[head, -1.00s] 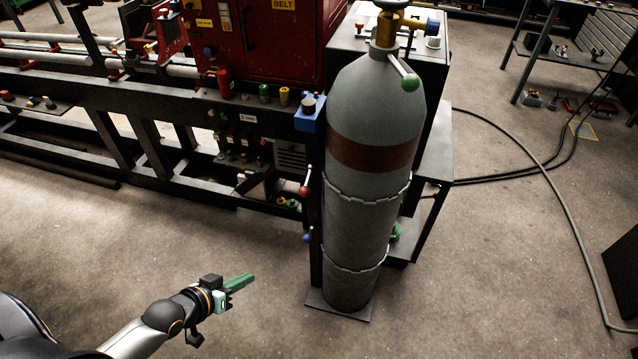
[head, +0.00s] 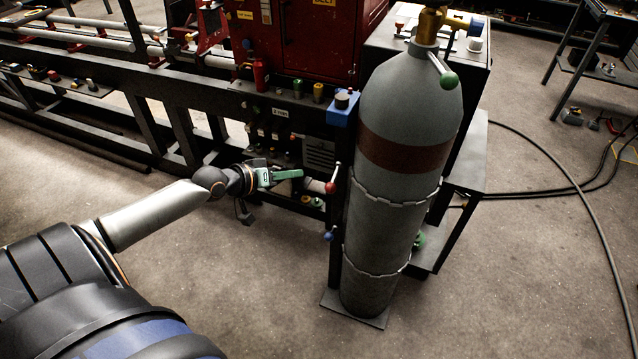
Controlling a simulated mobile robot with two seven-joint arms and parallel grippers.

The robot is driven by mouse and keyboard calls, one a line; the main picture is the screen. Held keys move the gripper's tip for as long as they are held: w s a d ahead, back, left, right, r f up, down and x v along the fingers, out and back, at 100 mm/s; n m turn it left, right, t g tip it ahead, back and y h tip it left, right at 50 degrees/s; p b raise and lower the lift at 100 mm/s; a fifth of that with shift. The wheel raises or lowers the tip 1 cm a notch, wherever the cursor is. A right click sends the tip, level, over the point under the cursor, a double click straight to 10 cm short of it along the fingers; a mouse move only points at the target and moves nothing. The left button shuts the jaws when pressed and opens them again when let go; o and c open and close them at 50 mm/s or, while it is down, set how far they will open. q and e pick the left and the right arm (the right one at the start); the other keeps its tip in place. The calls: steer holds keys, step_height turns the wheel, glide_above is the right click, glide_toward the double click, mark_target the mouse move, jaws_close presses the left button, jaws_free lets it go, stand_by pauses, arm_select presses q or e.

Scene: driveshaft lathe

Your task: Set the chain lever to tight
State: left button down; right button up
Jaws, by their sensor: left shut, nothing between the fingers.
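A grey gas cylinder (head: 395,120) with a brown band stands upright against a dark post, with an upper chain (head: 385,199) and a lower chain (head: 375,272) around it. A small blue knob (head: 328,236) sits lower on the post. No readable label tells which is the chain lever. My left gripper (head: 301,173) is shut and empty, its green fingers pointing right, a little left of the red knob in the picture. My right gripper is out of view.
A blue box with a black knob (head: 342,102) tops the post. The green-knobbed valve lever (head: 448,80) is at the cylinder's top. The red lathe cabinet (head: 310,45) and dark machine frame stand behind my gripper. Hoses (head: 540,150) lie on the floor at right.

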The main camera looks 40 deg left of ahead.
arm_select(q)
steer(key=b, duration=0.1)
glide_toward(334, 179)
steer(key=w+a, duration=0.2)
steer(key=w+d+f, duration=0.1)
steer(key=d+f, duration=0.1)
steer(key=shift+w+d+f, duration=0.15)
steer(key=shift+w+f, duration=0.15)
steer(key=shift+w, duration=0.1)
steer(key=shift+f, duration=0.15)
stand_by(1.0)
